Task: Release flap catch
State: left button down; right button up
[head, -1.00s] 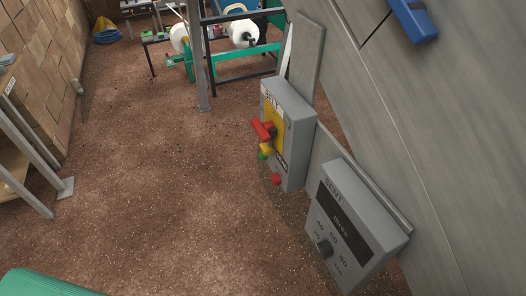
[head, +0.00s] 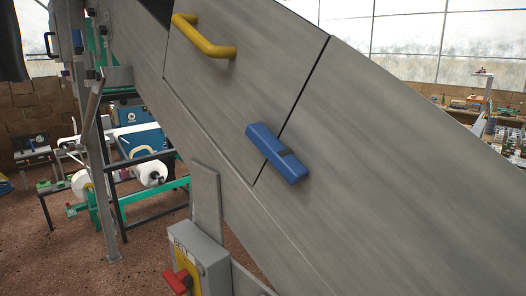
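A blue catch (head: 277,153) sits on the sloping grey side of a machine in the head view, right of centre. It lies across a dark seam at the lower corner of a flap panel (head: 228,95). A yellow handle (head: 204,37) is fixed to the upper part of that panel. The panel lies flush with the grey side around it. Neither of my grippers shows in the view.
A grey control box (head: 199,258) with a red switch (head: 177,281) stands below the slope. White rolls on a green and black stand (head: 150,172) are behind at left. Brown speckled floor (head: 60,255) is open at lower left. A cluttered bench (head: 505,135) is far right.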

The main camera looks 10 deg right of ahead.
aim_at(282, 158)
jog(key=j+z, duration=0.25)
jog(key=j, duration=0.6)
jog(key=j+z, duration=0.3)
jog(key=j, duration=0.55)
jog(key=j+z, duration=0.25)
jog(key=j, duration=0.6)
